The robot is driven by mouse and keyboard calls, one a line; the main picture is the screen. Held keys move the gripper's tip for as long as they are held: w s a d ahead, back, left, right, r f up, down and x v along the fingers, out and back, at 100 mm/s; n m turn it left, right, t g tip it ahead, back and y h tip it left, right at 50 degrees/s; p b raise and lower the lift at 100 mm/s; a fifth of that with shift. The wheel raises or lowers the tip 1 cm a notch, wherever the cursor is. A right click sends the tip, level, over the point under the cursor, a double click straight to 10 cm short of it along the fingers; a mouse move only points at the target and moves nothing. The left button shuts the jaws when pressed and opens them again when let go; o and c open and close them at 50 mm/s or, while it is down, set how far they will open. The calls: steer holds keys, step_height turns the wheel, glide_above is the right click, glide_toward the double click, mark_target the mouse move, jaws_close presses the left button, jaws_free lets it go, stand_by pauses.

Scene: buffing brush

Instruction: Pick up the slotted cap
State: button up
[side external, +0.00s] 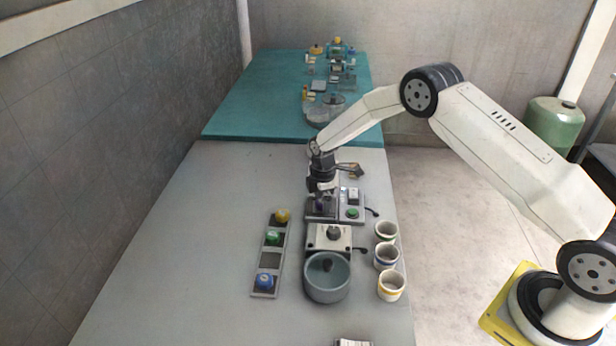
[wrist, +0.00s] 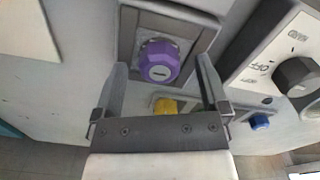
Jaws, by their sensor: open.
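The slotted cap is the purple knob-like cap (wrist: 160,62) with a short slot in its face, in the wrist view. I cannot tell how far the fingertips are above the plate.
A rack (side external: 270,262) holds yellow, green and blue caps, with one bare place. A grey bowl (side external: 327,290) and three cups (side external: 387,257) stand nearer the camera. A control box with a dark knob (wrist: 295,75) is close on the right. The left of the table is clear.

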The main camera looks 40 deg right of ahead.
mark_target(322, 201)
jaws_close()
steer(key=shift+r, duration=0.2)
steer(key=shift+r, duration=1.45)
steer(key=s+r, duration=0.9)
steer(key=s, duration=0.5)
steer(key=shift+a+r, duration=0.35)
steer(key=shift+r, duration=0.05)
